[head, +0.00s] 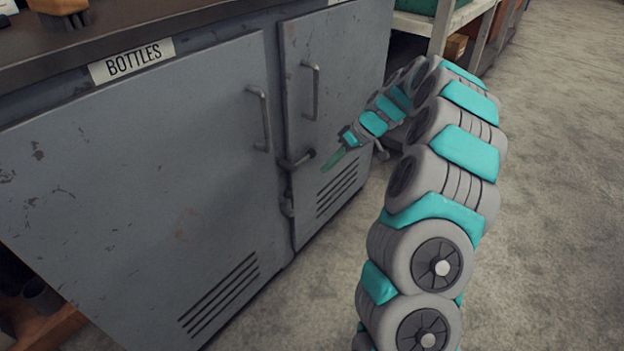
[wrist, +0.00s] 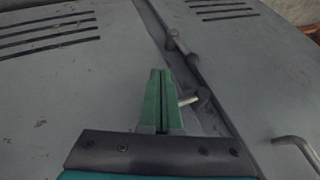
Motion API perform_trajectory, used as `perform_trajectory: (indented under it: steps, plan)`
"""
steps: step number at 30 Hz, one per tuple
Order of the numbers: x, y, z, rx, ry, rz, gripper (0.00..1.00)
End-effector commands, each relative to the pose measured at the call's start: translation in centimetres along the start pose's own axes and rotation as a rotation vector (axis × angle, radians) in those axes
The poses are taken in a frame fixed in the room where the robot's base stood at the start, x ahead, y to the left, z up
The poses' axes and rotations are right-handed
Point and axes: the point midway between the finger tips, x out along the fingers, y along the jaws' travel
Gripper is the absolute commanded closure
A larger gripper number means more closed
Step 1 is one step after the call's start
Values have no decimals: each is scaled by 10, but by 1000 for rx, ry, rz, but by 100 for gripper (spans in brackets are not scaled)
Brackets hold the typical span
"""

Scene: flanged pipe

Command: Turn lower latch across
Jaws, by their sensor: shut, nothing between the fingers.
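The lower latch (head: 287,205) hangs down along the seam between the two grey cabinet doors. In the wrist view the lower latch (wrist: 178,42) lies along the seam beyond my fingertips. The upper latch (head: 294,162) lies across the seam, its free end over the right door. In the wrist view the upper latch (wrist: 189,100) shows close beside my fingers; I cannot tell whether they touch. My gripper (head: 326,169) is shut and empty, in front of the right door at about the upper latch's height. Its green fingers (wrist: 160,75) lie together in the wrist view.
The left door handle (head: 262,120) and right door handle (head: 312,91) stand out above the latches. The left handle also shows in the wrist view (wrist: 296,146). A BOTTLES label (head: 132,61) is on the cabinet. A shelf (head: 425,22) stands behind; the concrete floor (head: 560,180) is clear at right.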

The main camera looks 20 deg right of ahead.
Motion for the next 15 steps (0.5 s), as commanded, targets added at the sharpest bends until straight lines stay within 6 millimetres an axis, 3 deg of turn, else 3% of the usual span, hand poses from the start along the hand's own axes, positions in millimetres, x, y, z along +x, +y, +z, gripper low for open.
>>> perform_trajectory:
  steps: [15]
  plan:
    - [94,-1,1,2,-3,-3,100]
